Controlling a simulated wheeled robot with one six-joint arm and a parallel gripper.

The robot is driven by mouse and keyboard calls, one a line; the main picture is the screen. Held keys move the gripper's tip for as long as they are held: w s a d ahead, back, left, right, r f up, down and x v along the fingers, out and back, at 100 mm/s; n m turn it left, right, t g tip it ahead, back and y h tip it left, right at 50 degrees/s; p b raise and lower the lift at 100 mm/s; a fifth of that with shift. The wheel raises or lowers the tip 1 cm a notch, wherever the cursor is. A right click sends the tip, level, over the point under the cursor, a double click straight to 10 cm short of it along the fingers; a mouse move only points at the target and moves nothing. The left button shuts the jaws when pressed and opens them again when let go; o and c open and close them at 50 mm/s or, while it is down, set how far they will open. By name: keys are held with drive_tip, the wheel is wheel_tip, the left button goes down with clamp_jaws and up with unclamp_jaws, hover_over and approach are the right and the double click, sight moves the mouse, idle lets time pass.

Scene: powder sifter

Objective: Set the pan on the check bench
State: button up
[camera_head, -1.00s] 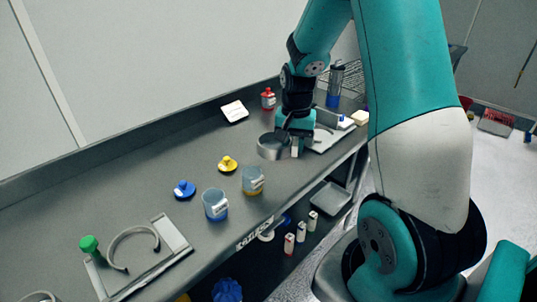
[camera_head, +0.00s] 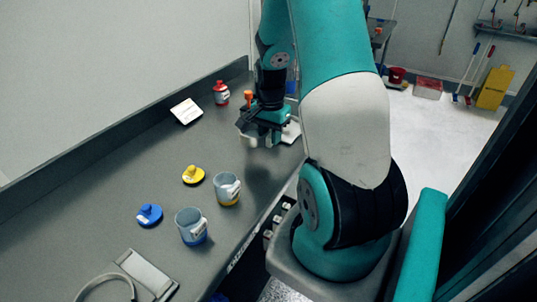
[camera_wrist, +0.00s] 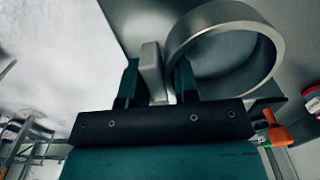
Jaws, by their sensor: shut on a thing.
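The pan (camera_wrist: 268,57), a round grey metal ring-walled dish, shows in the wrist view just beyond and right of my fingers. My gripper (camera_wrist: 154,88) is shut on the pale grey block-like grip (camera_wrist: 151,62) beside the pan. In the head view my gripper (camera_head: 254,138) is over the far end of the grey bench, with the pale grip between its fingers. The pan's round body is hard to make out there. I cannot tell which surface is the check bench.
On the long grey bench (camera_head: 85,225) stand two jars (camera_head: 227,189) (camera_head: 191,228), a yellow lid (camera_head: 193,174), a blue lid (camera_head: 149,215), a white card (camera_head: 186,111) and a red-capped bottle (camera_head: 221,93). Open floor (camera_head: 430,140) lies right.

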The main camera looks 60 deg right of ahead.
sight(270, 164)
wheel_tip(270, 164, down, 7)
drive_tip(key=shift+f, duration=0.2)
idle(0.3)
drive_tip(key=shift+f, duration=0.2)
drive_tip(key=o, duration=1)
drive_tip(key=shift+c, duration=0.2)
drive_tip(key=shift+r, duration=0.15)
